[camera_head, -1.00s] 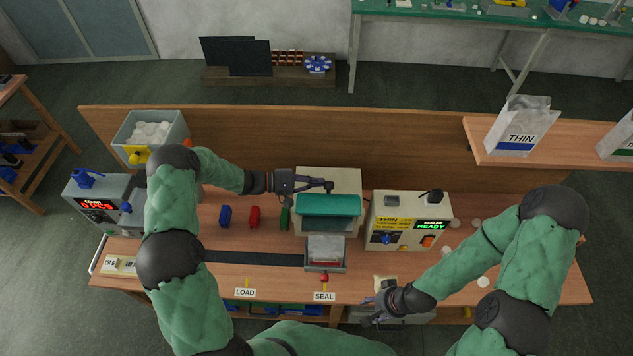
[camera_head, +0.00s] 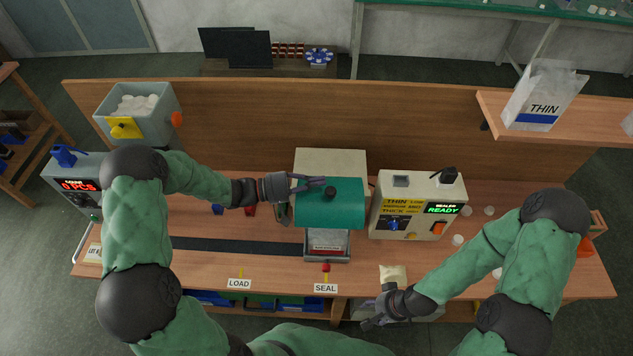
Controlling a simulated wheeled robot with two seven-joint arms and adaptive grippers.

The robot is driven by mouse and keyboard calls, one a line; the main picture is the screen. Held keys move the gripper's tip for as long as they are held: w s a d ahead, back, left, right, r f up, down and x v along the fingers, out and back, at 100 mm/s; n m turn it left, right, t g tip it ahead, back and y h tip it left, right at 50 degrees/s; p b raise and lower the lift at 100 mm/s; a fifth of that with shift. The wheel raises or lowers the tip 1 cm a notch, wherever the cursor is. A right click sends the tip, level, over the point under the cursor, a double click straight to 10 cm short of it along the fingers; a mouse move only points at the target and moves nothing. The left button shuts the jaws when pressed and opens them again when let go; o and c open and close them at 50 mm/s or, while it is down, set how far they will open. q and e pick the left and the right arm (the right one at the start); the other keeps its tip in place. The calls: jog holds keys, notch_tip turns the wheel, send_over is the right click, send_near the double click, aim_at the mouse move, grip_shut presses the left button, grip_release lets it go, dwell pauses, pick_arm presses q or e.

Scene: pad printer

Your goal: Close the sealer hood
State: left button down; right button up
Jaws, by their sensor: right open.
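The teal sealer hood (camera_head: 345,208) is on the front of the beige sealer body (camera_head: 325,158). It is tilted forward above a grey tray (camera_head: 311,254), whose front part still shows beneath it. A pale item with a red band (camera_head: 328,242) lies in the tray. My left gripper (camera_head: 318,184) is at the hood's upper left, its fingers close to the dark knob (camera_head: 330,193). I cannot tell whether they touch it or how far apart they are. My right gripper (camera_head: 370,322) is open near the table's front edge, away from the hood.
A beige control box (camera_head: 408,212) reading READY stands close to the right of the sealer. A red knob (camera_head: 326,267) is in front of the tray. A cream packet (camera_head: 393,273) lies by my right gripper. A dark strip (camera_head: 240,246) runs along the table at left.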

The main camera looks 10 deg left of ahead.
aim_at(316, 202)
pick_arm(q)
jog(key=s+m+b, duration=0.1)
jog(key=s+f+m+b, duration=0.1)
jog(key=b, duration=0.1)
jog(key=s+f+m+b, duration=0.1)
jog(key=m+b, duration=0.1)
jog(key=shift+d+f+h, duration=0.1)
jog(key=shift+d+h, duration=0.25)
jog(key=shift+h, duration=0.05)
jog(key=shift+s+d+f+b, duration=0.1)
jog(key=shift+s+f+b, duration=0.3)
jog(key=shift+b, duration=0.7)
jog(key=shift+s+r, duration=0.1)
jog(key=shift+s, duration=0.05)
jog(key=w+a+r, duration=0.2)
jog(key=a, duration=0.1)
jog(key=shift+w+a, duration=0.15)
jog(key=shift+w, duration=0.1)
jog(key=v, duration=0.9)
jog(key=shift+f+p, duration=0.15)
jog(key=shift+p, duration=0.25)
